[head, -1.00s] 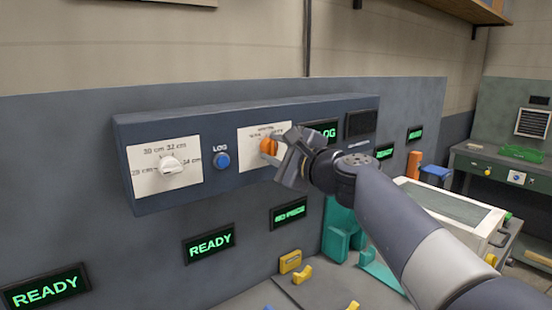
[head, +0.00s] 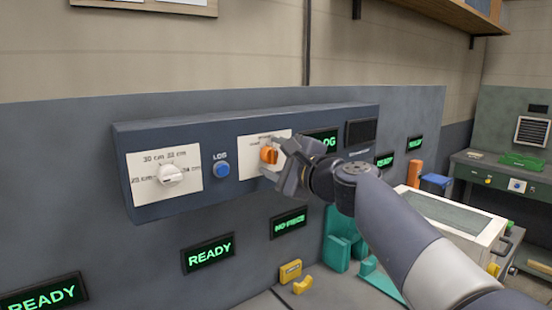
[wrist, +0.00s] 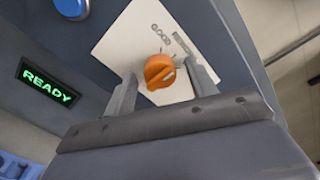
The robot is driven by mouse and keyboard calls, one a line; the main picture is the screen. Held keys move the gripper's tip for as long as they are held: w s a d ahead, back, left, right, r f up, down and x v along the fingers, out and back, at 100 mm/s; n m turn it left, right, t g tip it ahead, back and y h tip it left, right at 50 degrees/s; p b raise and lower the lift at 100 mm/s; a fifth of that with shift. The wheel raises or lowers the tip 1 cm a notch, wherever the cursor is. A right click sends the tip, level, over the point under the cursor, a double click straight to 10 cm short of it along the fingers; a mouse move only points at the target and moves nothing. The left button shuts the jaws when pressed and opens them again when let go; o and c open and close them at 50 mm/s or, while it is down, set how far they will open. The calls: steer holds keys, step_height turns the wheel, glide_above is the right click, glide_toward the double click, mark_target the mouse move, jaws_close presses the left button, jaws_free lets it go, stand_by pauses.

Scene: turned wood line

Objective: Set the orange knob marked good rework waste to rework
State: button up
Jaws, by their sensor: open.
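The orange knob (head: 269,155) sits on a white plate (head: 249,143) on the dark control box. In the wrist view the knob (wrist: 159,71) shows between and just beyond my two open fingers, with a pale pointer line on it. The plate's lettering is partly readable there as "GOOD", with another word beside it; the rest is hidden or too small. My gripper (head: 270,158) is open at the knob; in the wrist view my gripper (wrist: 160,88) has a finger on each side of it. I cannot tell whether either finger touches it.
On the same box are a white dial (head: 170,175) with cm marks and a blue LOG button (head: 221,169). A green-lettered READY display (head: 208,253) is below. Yellow and teal holders (head: 338,240) stand on the bench beneath.

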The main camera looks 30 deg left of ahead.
steer(key=b+v, duration=0.3)
steer(key=v, duration=0.7)
steer(key=shift+s+d, duration=0.2)
steer(key=shift+d, duration=0.15)
steer(key=p+x, duration=0.3)
steer(key=x, duration=0.8)
steer(key=shift+d, duration=0.1)
